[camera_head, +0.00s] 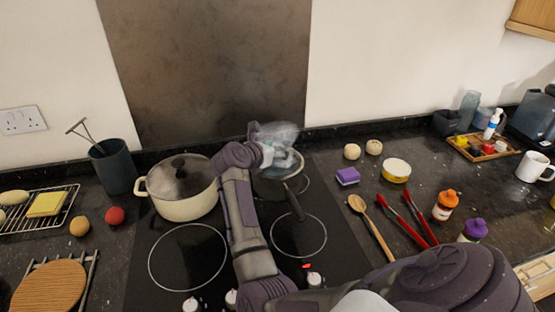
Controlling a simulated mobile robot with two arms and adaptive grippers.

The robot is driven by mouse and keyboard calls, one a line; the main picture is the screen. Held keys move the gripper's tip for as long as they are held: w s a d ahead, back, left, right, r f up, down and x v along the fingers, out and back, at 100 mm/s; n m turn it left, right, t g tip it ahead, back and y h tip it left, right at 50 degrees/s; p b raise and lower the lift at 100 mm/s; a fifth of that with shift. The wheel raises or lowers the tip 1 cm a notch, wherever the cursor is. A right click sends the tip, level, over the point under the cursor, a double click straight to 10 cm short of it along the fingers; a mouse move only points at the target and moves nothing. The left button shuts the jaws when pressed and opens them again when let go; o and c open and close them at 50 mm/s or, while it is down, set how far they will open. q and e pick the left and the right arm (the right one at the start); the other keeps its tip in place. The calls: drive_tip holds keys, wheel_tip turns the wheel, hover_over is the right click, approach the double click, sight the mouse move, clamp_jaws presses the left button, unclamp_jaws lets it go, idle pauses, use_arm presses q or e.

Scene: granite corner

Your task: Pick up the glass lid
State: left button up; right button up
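A glass lid (182,177) with a dark knob sits on a cream pot (190,207) at the back left of the hob. My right arm comes in from the lower right and reaches up over the hob. Its gripper (279,157) is above a dark frying pan (271,189), to the right of the lid and apart from it. A pale, see-through patch (280,132) blurs the area around the gripper, and I cannot tell whether it is steam or an object. The fingers are too unclear to judge. My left gripper is not in view.
The pan's handle (294,204) points toward the front. A dark utensil pot (114,169) stands left of the cream pot, with a red ball (115,215) before it. A purple sponge (347,176), wooden spoon (370,225) and red-handled tools (403,219) lie right of the hob.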

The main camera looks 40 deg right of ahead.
sight(279, 149)
drive_tip(key=shift+a, duration=0.15)
drive_tip(key=shift+c, duration=2.6)
drive_tip(key=shift+f, duration=0.15)
clamp_jaws()
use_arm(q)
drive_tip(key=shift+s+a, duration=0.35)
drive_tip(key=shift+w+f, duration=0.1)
use_arm(e)
drive_tip(key=shift+w+d+r+b, duration=0.1)
drive_tip(key=shift+d+r+b, duration=0.1)
drive_tip(key=shift+r, duration=0.15)
drive_tip(key=shift+d+r+b, duration=0.1)
drive_tip(key=shift+r+b, duration=0.1)
drive_tip(key=shift+r, duration=0.1)
drive_tip(key=r, duration=0.1)
drive_tip(key=r+b, duration=0.1)
drive_tip(key=r, duration=0.1)
drive_tip(key=shift+s+d, duration=0.1)
drive_tip(key=shift+s, duration=0.1)
use_arm(q)
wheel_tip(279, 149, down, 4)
drive_tip(key=b, duration=0.2)
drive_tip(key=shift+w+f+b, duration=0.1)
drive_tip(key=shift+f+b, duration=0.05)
drive_tip(key=shift+b, duration=0.25)
use_arm(e)
drive_tip(key=s+d+r, duration=0.6)
drive_tip(key=s, duration=0.3)
drive_tip(key=shift+s+r, duration=0.25)
drive_tip(key=shift+r, duration=0.15)
